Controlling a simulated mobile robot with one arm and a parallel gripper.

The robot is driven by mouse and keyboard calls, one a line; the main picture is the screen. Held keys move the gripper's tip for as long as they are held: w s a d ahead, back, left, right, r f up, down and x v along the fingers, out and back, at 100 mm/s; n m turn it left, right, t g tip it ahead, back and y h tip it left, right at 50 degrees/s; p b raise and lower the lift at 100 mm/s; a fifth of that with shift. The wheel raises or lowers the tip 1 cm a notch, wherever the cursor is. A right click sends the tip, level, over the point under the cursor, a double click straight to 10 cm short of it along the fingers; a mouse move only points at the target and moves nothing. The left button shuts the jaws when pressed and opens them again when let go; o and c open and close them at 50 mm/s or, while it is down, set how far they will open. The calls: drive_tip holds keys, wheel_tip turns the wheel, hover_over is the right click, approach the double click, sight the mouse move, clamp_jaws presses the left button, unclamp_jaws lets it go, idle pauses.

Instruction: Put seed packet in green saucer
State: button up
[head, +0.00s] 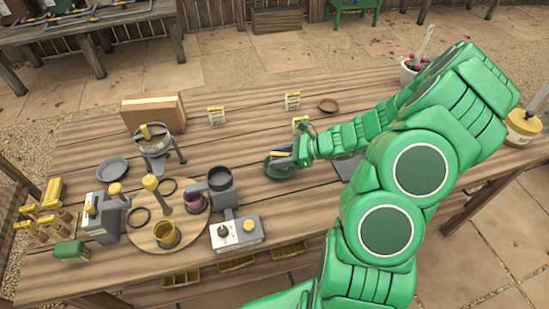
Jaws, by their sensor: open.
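The green saucer (277,171) lies on the wooden table, left of my green arm's end. My gripper (284,157) is over the saucer, with its jaws open. A small pale and yellow thing shows at the jaws, perhaps a seed packet or part of the gripper; I cannot tell which, nor whether it touches the saucer. The gripper hides part of the saucer.
A brown saucer (328,105) lies at the back. Left are a wooden box (153,110), a metal funnel-like stand (155,145), a grey dish (113,168) and a round board (140,235) with cups. A grey device (238,234) stands in front. Back-centre table is mostly clear.

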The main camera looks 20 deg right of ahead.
drive_tip(key=v, duration=1)
drive_tip(key=s+a+r+n+g+h, duration=0.4)
drive_tip(key=s+a+r+n+g, duration=0.3)
drive_tip(key=s+a+r+n, duration=0.6)
drive_tip(key=s+r+n+h, duration=0.3)
drive_tip(key=s+n+h, duration=0.1)
drive_tip(key=s, duration=0.3)
drive_tip(key=s+d+r+n+h, duration=0.1)
drive_tip(key=s+r+n+h, duration=0.2)
drive_tip(key=s+n, duration=0.2)
drive_tip(key=s, duration=0.3)
drive_tip(key=shift+s+r+h, duration=0.15)
drive_tip(key=shift+s+h, duration=0.15)
drive_tip(key=shift+h, duration=0.1)
